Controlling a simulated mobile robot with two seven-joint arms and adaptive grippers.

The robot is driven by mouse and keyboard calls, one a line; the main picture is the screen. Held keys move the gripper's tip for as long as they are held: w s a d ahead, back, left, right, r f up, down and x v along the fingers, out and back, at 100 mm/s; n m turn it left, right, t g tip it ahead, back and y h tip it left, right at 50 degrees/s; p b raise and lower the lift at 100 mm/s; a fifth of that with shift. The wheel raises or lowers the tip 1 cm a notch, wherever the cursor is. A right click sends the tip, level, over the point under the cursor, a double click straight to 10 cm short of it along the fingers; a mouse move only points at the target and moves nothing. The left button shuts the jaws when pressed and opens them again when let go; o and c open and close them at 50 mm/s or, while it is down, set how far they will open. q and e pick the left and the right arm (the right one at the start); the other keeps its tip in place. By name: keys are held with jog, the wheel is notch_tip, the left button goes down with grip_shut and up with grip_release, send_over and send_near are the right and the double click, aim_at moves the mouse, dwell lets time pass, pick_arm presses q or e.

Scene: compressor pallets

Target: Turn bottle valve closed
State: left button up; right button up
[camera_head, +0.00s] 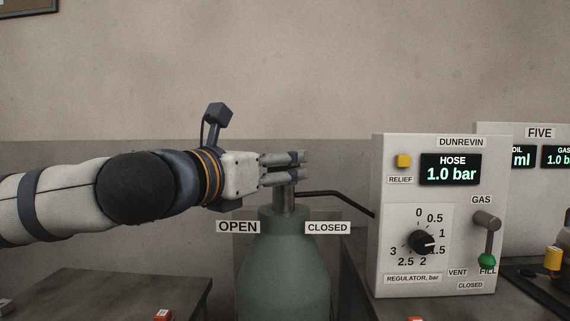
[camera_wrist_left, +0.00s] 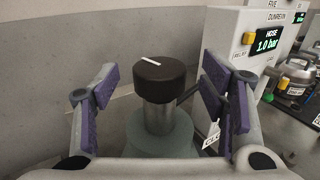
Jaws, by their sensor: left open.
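The green gas bottle (camera_head: 283,265) stands upright, with its neck below my left gripper (camera_head: 284,169). An OPEN label (camera_head: 238,227) is on its left and a CLOSED label (camera_head: 327,228) on its right. In the left wrist view the valve is a dark round knob (camera_wrist_left: 160,82) with a short white mark on top, left of its middle. The open purple-padded fingers of my left gripper (camera_wrist_left: 160,92) stand on either side of the knob, with gaps visible. In the head view the fingers hide most of the knob. My right gripper is not in view.
A DUNREVIN panel (camera_head: 383,232) stands right of the bottle; its HOSE display (camera_head: 450,169) reads 1.0 bar. A black hose (camera_head: 335,195) runs from the bottle neck to it. A second panel marked FIVE (camera_head: 540,132) is behind. A dark table (camera_head: 110,290) is at lower left.

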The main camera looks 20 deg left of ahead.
pick_arm(q)
jog(key=shift+x, duration=1.55)
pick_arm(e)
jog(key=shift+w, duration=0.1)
pick_arm(q)
jog(key=shift+c, duration=0.6)
jog(key=c, duration=1.1)
jog(key=shift+s+a+r+m+g+h+p, duration=0.1)
jog(key=shift+r+m+g+h+p, duration=0.15)
jog(key=shift+m+h+p, duration=0.35)
jog(key=shift+r+m+g+h+p, duration=0.25)
jog(key=shift+m+h+p, duration=0.15)
jog(key=shift+h, duration=0.4)
jog(key=shift+f+m+h, duration=0.15)
jog(key=shift+m+h, duration=0.15)
jog(key=shift+h, duration=0.1)
jog(key=shift+f+g+h+p, duration=0.25)
jog(key=shift+g+h+p, duration=0.1)
jog(key=shift+g+h, duration=0.05)
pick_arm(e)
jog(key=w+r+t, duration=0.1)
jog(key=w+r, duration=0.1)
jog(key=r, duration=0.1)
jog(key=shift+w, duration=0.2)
